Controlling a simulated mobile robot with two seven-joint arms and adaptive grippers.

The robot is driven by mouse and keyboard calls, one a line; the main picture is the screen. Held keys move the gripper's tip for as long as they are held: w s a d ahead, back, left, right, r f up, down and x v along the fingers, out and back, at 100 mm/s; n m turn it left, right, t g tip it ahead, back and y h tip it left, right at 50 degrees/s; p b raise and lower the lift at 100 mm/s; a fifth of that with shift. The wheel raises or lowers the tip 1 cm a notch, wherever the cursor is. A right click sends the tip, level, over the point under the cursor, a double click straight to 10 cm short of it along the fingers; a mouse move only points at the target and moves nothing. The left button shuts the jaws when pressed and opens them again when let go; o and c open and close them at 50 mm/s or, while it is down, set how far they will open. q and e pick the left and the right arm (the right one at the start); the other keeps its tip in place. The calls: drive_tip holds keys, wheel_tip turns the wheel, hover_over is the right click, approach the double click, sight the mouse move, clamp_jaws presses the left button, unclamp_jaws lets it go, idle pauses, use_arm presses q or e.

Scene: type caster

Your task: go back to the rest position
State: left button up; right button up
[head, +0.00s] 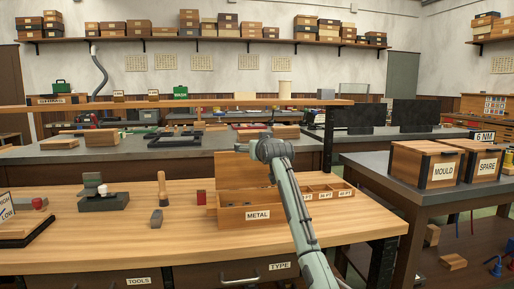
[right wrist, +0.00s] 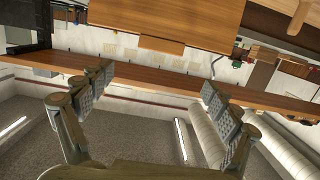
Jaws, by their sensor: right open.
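My right arm reaches in from the bottom right of the head view, over the right part of the wooden bench (head: 120,245). My right gripper (head: 243,147) is at its far end, in front of the open lid of the box marked METAL (head: 257,215); its fingertips are small there. In the right wrist view the right gripper (right wrist: 158,92) has its two padded fingers wide apart with nothing between them. That view is tilted, with the wall and ceiling behind the fingers. My left gripper is in neither view.
On the bench stand a dark block with a grey top (head: 92,190), a wooden-handled tool (head: 162,185) and a small red block (head: 201,197). Boxes marked MOULD (head: 420,165) and SPARE (head: 480,160) stand on the right table.

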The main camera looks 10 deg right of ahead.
drive_tip(key=shift+w, duration=0.15)
drive_tip(key=w+f, duration=0.1)
drive_tip(key=w, duration=0.6)
drive_tip(key=shift+a+f, duration=0.15)
drive_tip(key=shift+f, duration=0.05)
idle(0.4)
drive_tip(key=shift+s+a, duration=0.1)
drive_tip(key=shift+a, duration=0.05)
idle(0.3)
